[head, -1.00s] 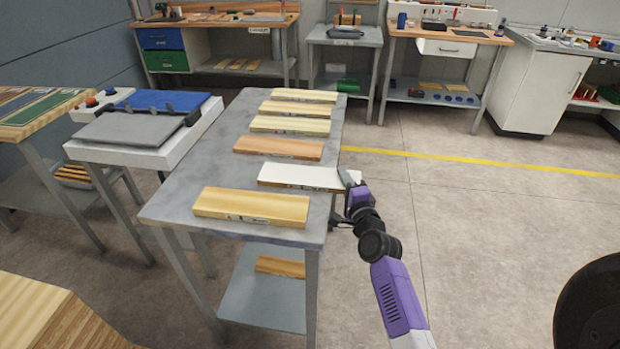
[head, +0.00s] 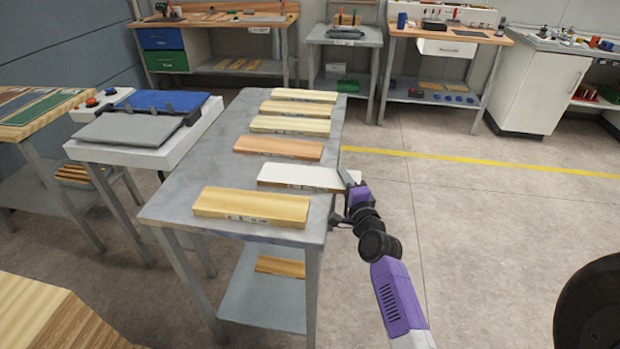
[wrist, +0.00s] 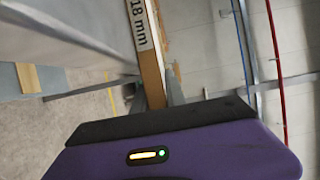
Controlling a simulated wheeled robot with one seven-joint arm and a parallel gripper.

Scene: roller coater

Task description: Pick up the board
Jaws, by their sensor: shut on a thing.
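The board is a flat plank with a white top and brown edge (head: 300,176), on the grey metal table (head: 190,160) in the head view. My gripper (head: 349,180) is shut on its right end, at the table's right side. I cannot tell whether the board touches the tabletop. In the wrist view the board (wrist: 148,55) runs up from my gripper (wrist: 160,104), with "18 mm" printed on its pale edge. The fingertips are partly hidden there.
A yellow board (head: 252,205) lies just in front and a reddish board (head: 279,148) just behind, with several paler boards farther back. A bench with a grey and blue pad (head: 135,130) stands at the left. The floor at the right (head: 480,220) is clear.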

